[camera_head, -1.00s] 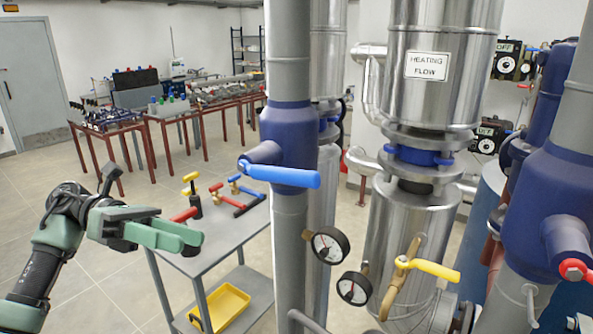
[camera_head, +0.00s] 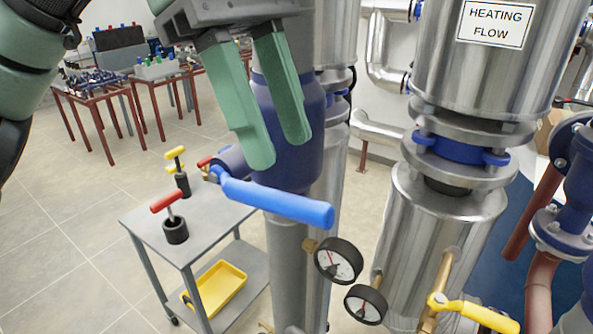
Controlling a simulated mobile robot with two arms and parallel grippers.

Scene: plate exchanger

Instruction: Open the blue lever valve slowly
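The blue lever (camera_head: 277,201) sticks out from the dark blue valve body (camera_head: 292,150) on the vertical grey pipe. It points to the right and slightly down in the picture. My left gripper (camera_head: 280,150) hangs above the lever with its two green fingers pointing down. The fingers are apart and I see nothing between them. The fingertips show just above the lever and hide part of the valve body. I cannot tell how far in front of it they are. My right gripper is not in view.
Two black pressure gauges (camera_head: 338,260) sit below and right of the lever. A yellow lever (camera_head: 478,313) is at the lower right. A grey trolley (camera_head: 215,228) with red and yellow handled valves and a yellow tray (camera_head: 218,288) stands left of the pipe. Shiny tanks (camera_head: 440,220) stand to the right.

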